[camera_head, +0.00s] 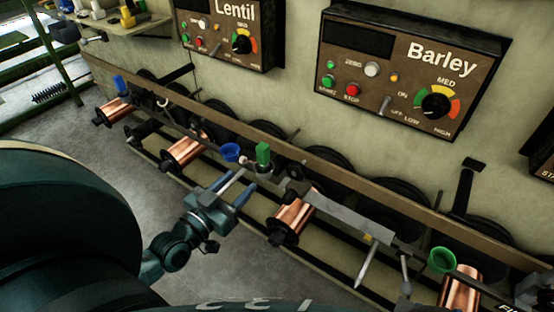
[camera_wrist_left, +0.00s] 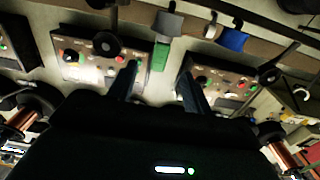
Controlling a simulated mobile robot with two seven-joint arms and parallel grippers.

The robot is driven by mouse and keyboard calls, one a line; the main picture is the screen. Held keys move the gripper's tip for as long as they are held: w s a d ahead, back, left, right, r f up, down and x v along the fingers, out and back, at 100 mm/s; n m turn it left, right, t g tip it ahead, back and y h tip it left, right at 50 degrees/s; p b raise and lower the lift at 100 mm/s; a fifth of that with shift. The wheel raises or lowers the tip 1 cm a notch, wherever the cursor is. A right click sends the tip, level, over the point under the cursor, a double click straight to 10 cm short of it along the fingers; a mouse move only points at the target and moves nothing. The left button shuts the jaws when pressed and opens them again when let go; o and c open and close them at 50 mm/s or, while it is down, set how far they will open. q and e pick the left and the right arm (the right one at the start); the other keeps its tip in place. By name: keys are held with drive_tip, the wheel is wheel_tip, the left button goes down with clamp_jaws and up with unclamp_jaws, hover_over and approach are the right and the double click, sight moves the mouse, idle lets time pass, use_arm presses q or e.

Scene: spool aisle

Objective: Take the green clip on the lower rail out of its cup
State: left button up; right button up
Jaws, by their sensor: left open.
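The green clip (camera_head: 263,155) stands upright at the lower rail (camera_head: 335,216), just right of a blue cup (camera_head: 230,152). Its lower end is not clearly seen in the head view. My left gripper (camera_head: 238,186) is open and empty, with its fingers pointing at the rail just in front of and below the clip. In the left wrist view, the green clip (camera_wrist_left: 160,56) shows beyond and between the two fingertips (camera_wrist_left: 158,78), against a grey holder (camera_wrist_left: 168,24). The fingers look apart from it. My right gripper is not in view.
Copper spools (camera_head: 293,216) hang along the rail. A green cup (camera_head: 441,260) sits at the right and a blue clip (camera_head: 120,84) at the far left. A long brown beam (camera_head: 330,172) runs behind. Control boxes marked Lentil (camera_head: 222,30) and Barley (camera_head: 400,75) are on the wall.

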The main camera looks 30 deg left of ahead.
sight(268, 153)
use_arm(q)
drive_tip(key=w, duration=0.6)
drive_tip(key=shift+w+d+b, duration=0.1)
drive_tip(key=shift+w+b, duration=0.15)
drive_tip(key=shift+b, duration=0.05)
drive_tip(key=shift+w+d+b, duration=0.15)
drive_tip(key=shift+w+b, duration=0.1)
drive_tip(key=shift+w, duration=1.3)
drive_tip(key=shift+w+d+b, duration=0.1)
drive_tip(key=shift+w+b, duration=0.15)
drive_tip(key=shift+w, duration=1.25)
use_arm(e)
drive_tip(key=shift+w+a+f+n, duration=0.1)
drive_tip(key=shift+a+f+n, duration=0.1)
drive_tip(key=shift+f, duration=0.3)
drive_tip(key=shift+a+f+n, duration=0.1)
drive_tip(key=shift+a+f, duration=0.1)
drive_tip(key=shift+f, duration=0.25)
use_arm(q)
drive_tip(key=shift+c, duration=0.2)
drive_tip(key=c, duration=0.9)
drive_tip(key=shift+r, duration=0.1)
clamp_jaws()
